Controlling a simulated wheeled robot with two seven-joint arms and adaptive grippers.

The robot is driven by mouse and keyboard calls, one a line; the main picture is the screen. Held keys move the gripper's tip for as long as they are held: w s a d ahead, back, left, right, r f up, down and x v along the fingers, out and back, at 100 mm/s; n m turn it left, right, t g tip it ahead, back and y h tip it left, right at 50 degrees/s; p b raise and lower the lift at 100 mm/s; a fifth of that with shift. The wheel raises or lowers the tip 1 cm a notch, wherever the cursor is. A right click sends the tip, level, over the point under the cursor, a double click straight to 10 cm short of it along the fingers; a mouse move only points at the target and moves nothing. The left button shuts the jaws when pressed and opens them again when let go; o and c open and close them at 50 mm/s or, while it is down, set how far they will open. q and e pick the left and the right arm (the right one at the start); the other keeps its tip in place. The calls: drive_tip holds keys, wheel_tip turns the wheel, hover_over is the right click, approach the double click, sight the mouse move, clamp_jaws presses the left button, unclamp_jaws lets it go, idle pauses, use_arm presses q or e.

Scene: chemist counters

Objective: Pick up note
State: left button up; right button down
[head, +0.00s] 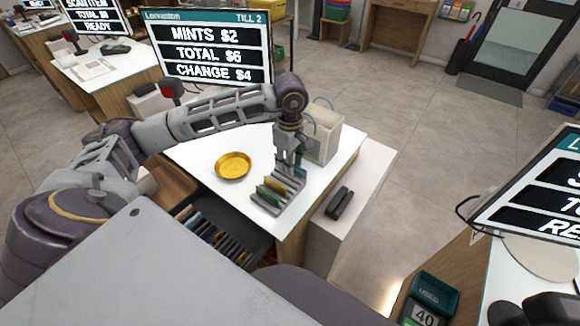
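My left gripper (289,172) points down over the far end of a grey slotted rack (262,205) on the white counter. Upright notes stand in the rack: a green one (268,194) and a yellow one (277,184) in front of the gripper, and a bluish one (299,173) right by the fingertips. The fingers are small and dark here, and I cannot tell whether they are closed on the bluish note. My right gripper is out of view.
A gold dish (233,166) lies left of the rack. A beige bag (325,138) stands close behind and right of the gripper. A black device (339,203) sits on the lower ledge. An open cash drawer (212,240) is below the counter; a till screen (209,48) stands behind.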

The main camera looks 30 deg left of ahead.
use_arm(q)
drive_tip(key=shift+f, duration=0.35)
clamp_jaws()
idle(0.3)
